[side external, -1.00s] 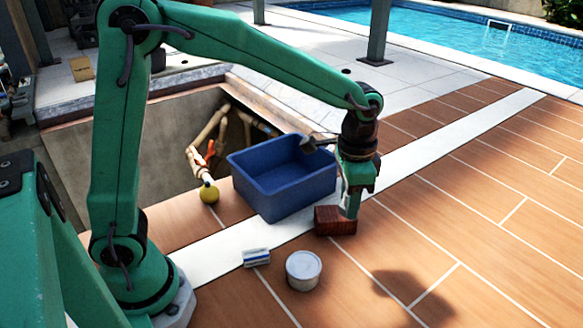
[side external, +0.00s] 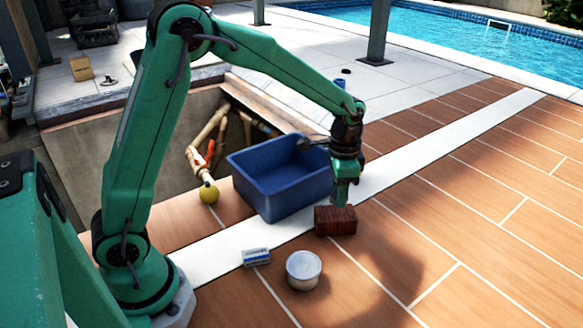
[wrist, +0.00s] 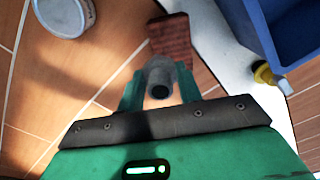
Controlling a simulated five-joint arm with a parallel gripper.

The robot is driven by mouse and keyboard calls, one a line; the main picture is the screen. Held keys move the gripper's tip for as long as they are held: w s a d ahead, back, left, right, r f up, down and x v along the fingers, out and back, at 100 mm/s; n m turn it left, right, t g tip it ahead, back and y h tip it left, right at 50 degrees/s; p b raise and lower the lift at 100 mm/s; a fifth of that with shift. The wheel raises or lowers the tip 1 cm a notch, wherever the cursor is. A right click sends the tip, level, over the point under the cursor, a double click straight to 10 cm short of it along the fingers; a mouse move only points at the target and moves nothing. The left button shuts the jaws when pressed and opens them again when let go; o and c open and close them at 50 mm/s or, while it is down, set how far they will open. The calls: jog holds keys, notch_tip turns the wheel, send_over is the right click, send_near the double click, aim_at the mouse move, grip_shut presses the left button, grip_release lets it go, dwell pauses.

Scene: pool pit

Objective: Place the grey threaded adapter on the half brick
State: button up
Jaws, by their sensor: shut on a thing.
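The grey threaded adapter (wrist: 159,80) is between the fingers of my gripper (wrist: 160,92) in the wrist view, its dark open end facing the camera. My gripper is shut on it. The half brick (side external: 336,220), dark red, lies on the deck beside the blue crate. In the side view my gripper (side external: 342,200) is just behind and above the brick, and I cannot make out the adapter there. In the wrist view the half brick (wrist: 172,38) shows beyond the adapter, which overlaps its near end in the picture. I cannot tell whether they touch.
A blue crate (side external: 250,185) stands close left of the brick. A white tub (side external: 303,283) and a small blue-and-white box (side external: 256,257) are nearer the camera. The deck to the right is clear.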

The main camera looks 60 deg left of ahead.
aim_at(336, 213)
jog(key=shift+w+a+f, duration=0.6)
jog(key=shift+w+a, duration=0.05)
jog(key=shift+a, duration=0.2)
jog(key=shift+f, duration=2)
jog(key=shift+f, duration=0.15)
jog(key=o, duration=1)
jog(key=shift+r, duration=6.2)
jog(key=shift+s, duration=0.1)
